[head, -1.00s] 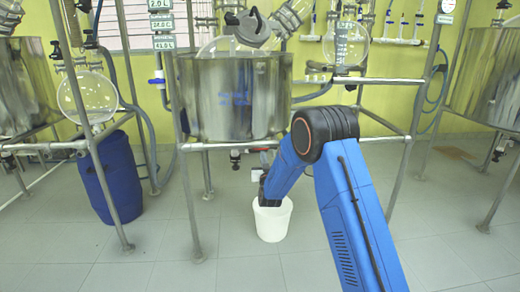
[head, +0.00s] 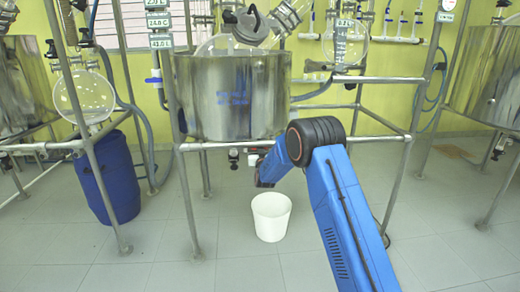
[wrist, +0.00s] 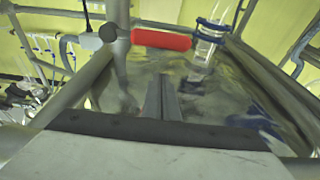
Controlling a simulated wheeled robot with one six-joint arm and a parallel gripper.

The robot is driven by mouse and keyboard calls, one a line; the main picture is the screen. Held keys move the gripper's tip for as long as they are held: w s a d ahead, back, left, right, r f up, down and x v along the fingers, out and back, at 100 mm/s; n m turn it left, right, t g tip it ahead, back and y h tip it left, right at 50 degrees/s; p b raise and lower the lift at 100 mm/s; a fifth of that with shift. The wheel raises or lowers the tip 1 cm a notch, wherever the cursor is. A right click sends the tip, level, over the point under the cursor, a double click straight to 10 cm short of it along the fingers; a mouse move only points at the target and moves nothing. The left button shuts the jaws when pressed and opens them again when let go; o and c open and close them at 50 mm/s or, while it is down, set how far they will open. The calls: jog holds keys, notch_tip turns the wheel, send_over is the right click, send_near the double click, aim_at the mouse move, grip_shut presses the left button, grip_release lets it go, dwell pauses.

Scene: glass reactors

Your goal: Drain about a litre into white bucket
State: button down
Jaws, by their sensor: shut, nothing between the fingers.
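The white bucket (head: 271,219) stands upright on the floor in front of the middle steel vessel (head: 232,97). Its inside bottom is hidden, so I cannot tell whether it holds liquid. A small red and black fitting (head: 234,154) and a white piece (head: 253,160) hang below the vessel. My gripper (head: 260,180) is above the bucket, apart from it, below the vessel's frame. In the wrist view my fingers (wrist: 162,98) are closed together and empty. A red handle-like bar (wrist: 162,40) lies beyond the fingertips, apart from them.
A blue drum (head: 106,180) stands on the left. Metal frame legs (head: 192,215) flank the vessel. A round glass flask (head: 345,42) sits behind the rail on the right. Digital displays (head: 160,22) hang upper left, too small to read surely. Tiled floor around the bucket is clear.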

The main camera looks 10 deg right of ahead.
jog(key=shift+w+f, duration=0.35)
jog(key=shift+f, duration=0.45)
jog(key=shift+w+f, duration=0.3)
jog(key=shift+f, duration=0.45)
jog(key=shift+d+f+n+y, duration=0.1)
jog(key=shift+f+n+y, duration=0.35)
jog(key=shift+f+n, duration=0.8)
jog(key=shift+d+f+n+y, duration=0.1)
jog(key=shift+f+n+y, duration=0.35)
jog(key=shift+f+n, duration=0.8)
jog(key=shift+r+n, duration=0.25)
jog(key=shift+n, duration=0.05)
